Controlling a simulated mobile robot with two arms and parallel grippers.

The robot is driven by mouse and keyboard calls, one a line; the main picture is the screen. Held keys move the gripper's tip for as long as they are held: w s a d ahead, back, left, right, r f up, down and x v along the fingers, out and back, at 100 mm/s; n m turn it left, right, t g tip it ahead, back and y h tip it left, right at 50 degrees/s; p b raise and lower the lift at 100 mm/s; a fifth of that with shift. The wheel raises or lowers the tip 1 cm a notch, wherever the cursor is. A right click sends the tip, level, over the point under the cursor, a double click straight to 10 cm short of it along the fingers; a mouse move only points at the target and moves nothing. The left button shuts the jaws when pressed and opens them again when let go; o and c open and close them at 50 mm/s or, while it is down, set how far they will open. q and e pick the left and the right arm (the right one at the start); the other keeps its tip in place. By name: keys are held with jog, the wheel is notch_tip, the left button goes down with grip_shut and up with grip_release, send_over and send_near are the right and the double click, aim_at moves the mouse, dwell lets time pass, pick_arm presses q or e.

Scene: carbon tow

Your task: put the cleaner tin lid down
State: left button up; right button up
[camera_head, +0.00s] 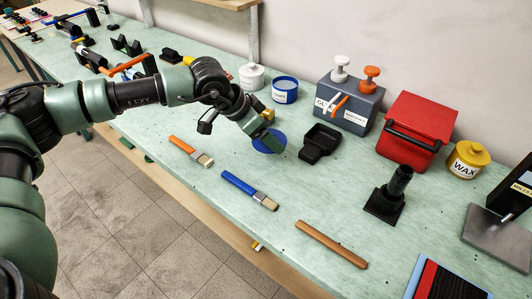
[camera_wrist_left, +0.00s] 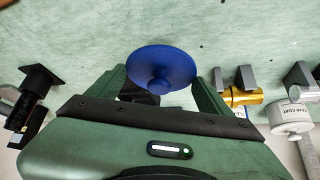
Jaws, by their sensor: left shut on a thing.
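The cleaner tin lid is a round blue disc (camera_head: 272,147) with a knob. My left gripper (camera_head: 262,136) is shut on it, over the middle of the table. In the left wrist view the lid (camera_wrist_left: 165,58) sits between the two fingers, its knob facing the palm. I cannot tell whether the lid touches the tabletop. The cleaner tin (camera_head: 285,92), white and blue, stands at the back near the wall, with no lid seen on it. My right gripper is not in view.
A black tray (camera_head: 320,141) lies close right of the lid. An orange-handled brush (camera_head: 190,150) and a blue-handled brush (camera_head: 249,190) lie in front. A white tin (camera_head: 251,77), a grey box (camera_head: 350,104) and a red box (camera_head: 416,130) stand behind. Green tabletop (camera_head: 320,195) is bare nearby.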

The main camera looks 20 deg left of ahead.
aim_at(261, 145)
pick_arm(q)
notch_tip(261, 145, down, 5)
jog(key=shift+f, duration=0.1)
dwell(0.3)
jog(key=shift+f, duration=0.15)
jog(key=o, duration=1.2)
jog(key=shift+o, duration=0.2)
